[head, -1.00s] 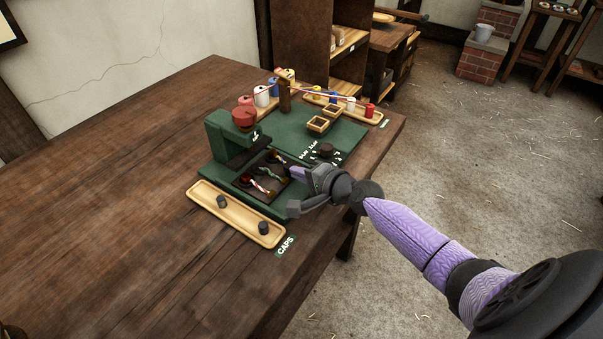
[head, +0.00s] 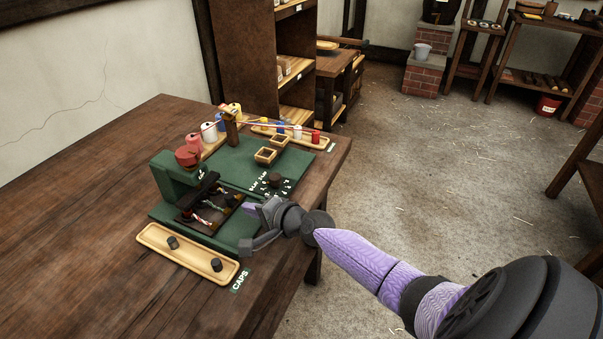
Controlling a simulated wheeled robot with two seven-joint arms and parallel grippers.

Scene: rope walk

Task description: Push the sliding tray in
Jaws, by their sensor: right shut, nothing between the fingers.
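The sliding tray (head: 224,213) is a dark, flat tray with several short coloured rope pieces on it. It sits at the green press (head: 176,185) with a red knob, on the wooden bench. How far the tray is in or out is hard to tell at this size. My right gripper (head: 247,212) comes in from the right and is beside the tray's right end, its fingers shut and empty. Whether it touches the tray cannot be told. My left gripper is not in view.
A pale wooden tray (head: 205,265) with two dark caps stands in front of the press. Behind are a green board (head: 240,155), small wooden boxes (head: 265,156) and several coloured spools (head: 209,132). The bench (head: 90,190) is clear on the left.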

